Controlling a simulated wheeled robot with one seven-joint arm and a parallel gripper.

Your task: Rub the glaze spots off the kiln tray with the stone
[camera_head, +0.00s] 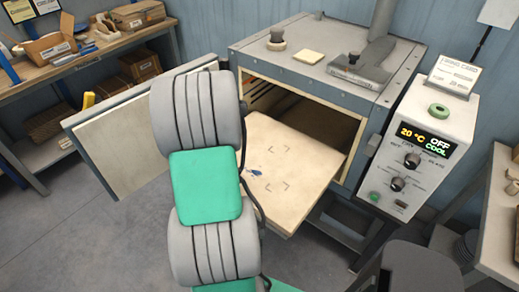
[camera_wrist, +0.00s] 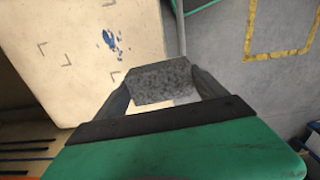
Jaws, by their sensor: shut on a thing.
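The kiln tray (camera_head: 300,160) is a pale board sticking out of the kiln's open front. It also shows at the upper left of the wrist view (camera_wrist: 75,85). Blue glaze spots (camera_wrist: 112,40) mark the tray in the wrist view, and a small blue mark shows in the head view (camera_head: 254,172). My gripper (camera_wrist: 162,85) is shut on a grey speckled stone (camera_wrist: 158,82). In the wrist view the stone appears below and right of the spots, overlapping the tray's edge. I cannot tell whether it touches the tray. In the head view my arm hides the gripper and stone.
The kiln (camera_head: 310,70) has its door (camera_head: 130,140) swung open to the left. A control box (camera_head: 415,150) reading 20 °C, OFF and COOL stands at its right. A shelf with boxes (camera_head: 90,50) is at the far left. Bare floor (camera_head: 75,230) lies at the lower left.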

